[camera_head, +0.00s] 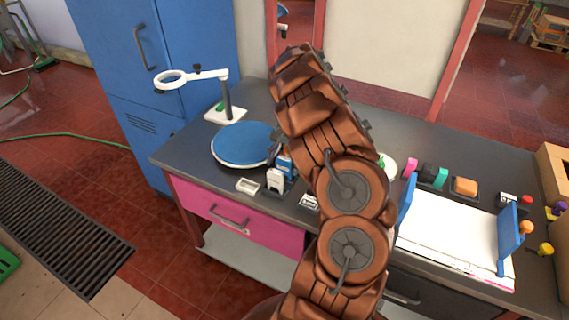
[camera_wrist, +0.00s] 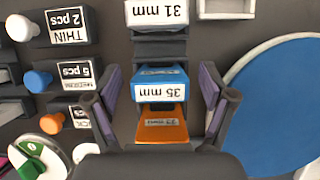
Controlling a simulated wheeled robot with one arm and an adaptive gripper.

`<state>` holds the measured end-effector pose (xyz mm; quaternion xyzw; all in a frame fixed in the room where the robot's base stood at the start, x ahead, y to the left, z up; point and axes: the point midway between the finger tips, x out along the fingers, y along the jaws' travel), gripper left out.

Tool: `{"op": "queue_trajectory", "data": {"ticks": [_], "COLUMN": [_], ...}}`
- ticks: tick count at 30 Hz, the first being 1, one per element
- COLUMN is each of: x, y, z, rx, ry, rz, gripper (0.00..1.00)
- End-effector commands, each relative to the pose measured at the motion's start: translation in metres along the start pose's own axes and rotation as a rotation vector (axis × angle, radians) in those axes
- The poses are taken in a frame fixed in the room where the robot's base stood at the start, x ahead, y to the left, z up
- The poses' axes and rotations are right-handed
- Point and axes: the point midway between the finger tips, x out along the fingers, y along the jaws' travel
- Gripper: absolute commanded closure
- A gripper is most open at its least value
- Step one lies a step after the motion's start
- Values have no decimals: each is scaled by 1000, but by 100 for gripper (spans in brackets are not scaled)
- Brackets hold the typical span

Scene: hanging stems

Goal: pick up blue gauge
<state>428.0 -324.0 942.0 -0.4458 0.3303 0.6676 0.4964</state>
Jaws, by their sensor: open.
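The blue gauge (camera_wrist: 160,75), with a white "35 mm" label, stands in a row of gauges in the wrist view. It lies between the two fingers of my gripper (camera_wrist: 160,92), which is open, with one finger on each side and a gap visible. An orange gauge (camera_wrist: 162,124) sits just below it in that view, nearer my palm. A white "31 mm" gauge (camera_wrist: 158,12) stands further along the row. In the head view the blue gauge (camera_head: 285,164) shows beside my arm, which hides most of my gripper.
A round blue disc (camera_head: 240,144) lies left of the gauges on the dark bench. Labelled blocks with knobs (camera_wrist: 68,25) stand on the other side. A small white tray (camera_head: 248,186) is near the front edge. A ring magnifier (camera_head: 172,79) stands at the back left.

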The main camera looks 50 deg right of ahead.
Motion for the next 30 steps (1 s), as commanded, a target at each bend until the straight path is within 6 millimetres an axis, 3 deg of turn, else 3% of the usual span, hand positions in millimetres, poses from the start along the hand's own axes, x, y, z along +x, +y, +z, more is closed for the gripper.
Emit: {"op": "queue_trajectory", "data": {"ticks": [6,14,30], "x": [14,16,15], "y": [1,0,0], "z": [0,0,0], "rx": [2,1,1], "ry": [2,2,2], "rz": [1,1,1], "gripper": [18,18,73]}}
